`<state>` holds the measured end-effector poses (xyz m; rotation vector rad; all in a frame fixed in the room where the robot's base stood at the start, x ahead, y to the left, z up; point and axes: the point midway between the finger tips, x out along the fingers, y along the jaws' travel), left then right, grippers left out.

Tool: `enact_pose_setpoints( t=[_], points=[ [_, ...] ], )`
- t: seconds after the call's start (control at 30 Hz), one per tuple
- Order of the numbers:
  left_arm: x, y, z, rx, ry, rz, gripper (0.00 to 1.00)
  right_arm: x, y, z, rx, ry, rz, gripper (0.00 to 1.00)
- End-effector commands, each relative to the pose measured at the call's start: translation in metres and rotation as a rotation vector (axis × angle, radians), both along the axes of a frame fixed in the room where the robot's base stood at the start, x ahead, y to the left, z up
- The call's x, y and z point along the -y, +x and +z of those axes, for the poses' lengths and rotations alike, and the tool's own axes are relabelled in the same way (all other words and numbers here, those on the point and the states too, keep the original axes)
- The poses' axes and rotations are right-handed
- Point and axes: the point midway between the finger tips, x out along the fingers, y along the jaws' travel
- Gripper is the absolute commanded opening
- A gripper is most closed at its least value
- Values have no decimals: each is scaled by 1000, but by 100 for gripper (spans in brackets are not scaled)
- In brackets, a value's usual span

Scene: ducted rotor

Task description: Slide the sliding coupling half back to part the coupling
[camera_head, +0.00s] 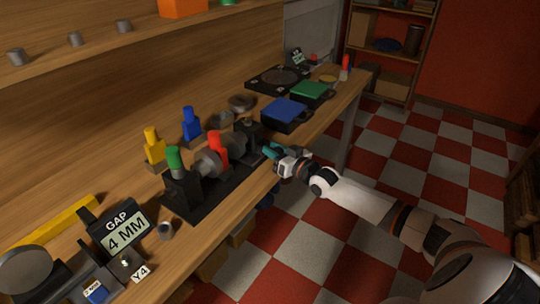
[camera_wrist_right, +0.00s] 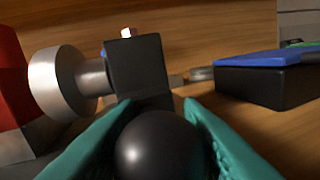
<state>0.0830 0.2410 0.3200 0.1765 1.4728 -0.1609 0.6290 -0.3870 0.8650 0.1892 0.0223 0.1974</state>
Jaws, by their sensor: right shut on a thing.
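The coupling rig stands on a black base (camera_head: 205,205) on the bench. It carries grey metal discs (camera_head: 208,163) by a red-topped piece (camera_head: 218,150) and a black block (camera_head: 248,132) at its right end. In the right wrist view a silver disc (camera_wrist_right: 58,88) sits on a short shaft running into the black block (camera_wrist_right: 138,68). I cannot tell whether the coupling faces touch. My right gripper (camera_head: 272,152) is at the bench's front edge, its teal fingers shut on a black ball knob (camera_wrist_right: 160,146) in front of the block. My left gripper is not in view.
A blue-topped box (camera_head: 284,112) and a green-topped box (camera_head: 310,92) stand right of the rig. Yellow (camera_head: 154,146) and blue (camera_head: 191,124) bottle-shaped pieces stand behind it. A "GAP 4 MM" display (camera_head: 122,230) stands at the near left. The floor in front of the bench is clear.

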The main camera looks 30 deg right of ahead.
Motion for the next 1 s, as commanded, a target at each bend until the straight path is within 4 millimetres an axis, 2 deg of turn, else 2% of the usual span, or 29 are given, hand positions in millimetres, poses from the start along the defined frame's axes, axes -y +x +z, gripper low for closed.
enact_pose_setpoints(
  t=[0.03, 0.2, 0.3, 0.33, 0.43, 0.77, 0.87, 1.0],
  points=[
    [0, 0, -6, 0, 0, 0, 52, 6, 3, 2, 10, -3, -5, 0],
    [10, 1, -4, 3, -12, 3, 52, 8, 3, 4, 7, -1, -8, 0],
    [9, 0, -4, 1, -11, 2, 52, 9, 3, 5, 8, -2, -10, 0],
    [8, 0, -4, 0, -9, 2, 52, 9, 3, 5, 8, -2, -10, 38],
    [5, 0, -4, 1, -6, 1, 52, 8, 3, 5, 8, -1, -9, 53],
    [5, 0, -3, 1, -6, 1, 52, 6, 0, 3, 4, 0, -4, 53],
    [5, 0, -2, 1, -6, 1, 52, 8, -7, 2, 2, 0, -4, 53],
    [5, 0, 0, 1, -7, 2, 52, 11, -26, 1, 1, -1, -3, 53]
  ],
)
